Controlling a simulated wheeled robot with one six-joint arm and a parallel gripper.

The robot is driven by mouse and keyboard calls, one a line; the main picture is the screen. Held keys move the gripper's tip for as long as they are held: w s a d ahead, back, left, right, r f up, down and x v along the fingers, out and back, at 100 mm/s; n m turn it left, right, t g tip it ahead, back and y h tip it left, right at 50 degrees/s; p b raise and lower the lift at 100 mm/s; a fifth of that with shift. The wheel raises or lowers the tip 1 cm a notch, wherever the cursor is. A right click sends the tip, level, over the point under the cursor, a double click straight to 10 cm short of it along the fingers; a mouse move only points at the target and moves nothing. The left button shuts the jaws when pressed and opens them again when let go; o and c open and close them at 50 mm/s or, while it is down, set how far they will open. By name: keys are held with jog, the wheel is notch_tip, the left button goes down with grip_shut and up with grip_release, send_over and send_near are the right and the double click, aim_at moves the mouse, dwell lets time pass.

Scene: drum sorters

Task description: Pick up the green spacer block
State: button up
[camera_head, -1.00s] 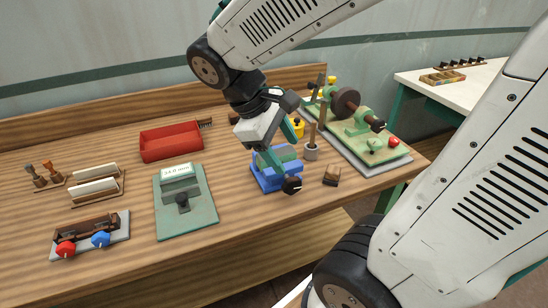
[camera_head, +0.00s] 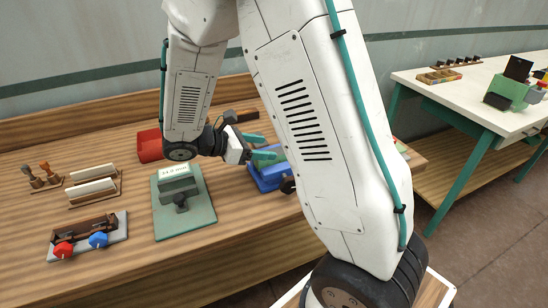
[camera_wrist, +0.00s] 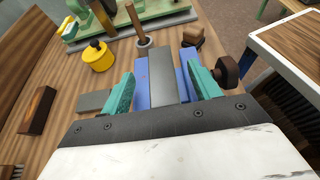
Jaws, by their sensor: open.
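My gripper (camera_head: 266,148) is open above the blue vise (camera_head: 268,176), its two teal fingers pointing right in the head view. In the wrist view the gripper (camera_wrist: 161,70) has one finger on each side of the blue vise (camera_wrist: 141,86). Between the vise's blue sides lies a long block (camera_wrist: 162,78), grey-looking here, which seems to be the green spacer block. It lies between my fingers, and I cannot tell whether they touch it. In the head view my arm and fingers hide most of it.
A flat grey-green piece (camera_wrist: 92,101) lies left. A dark vise knob (camera_wrist: 227,70) is close to the right finger.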

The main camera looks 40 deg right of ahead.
aim_at(283, 149)
jog(key=x, duration=0.5)
jog(key=shift+w+f, duration=0.1)
jog(key=shift+f, duration=0.05)
jog(key=shift+a, duration=0.1)
grip_shut()
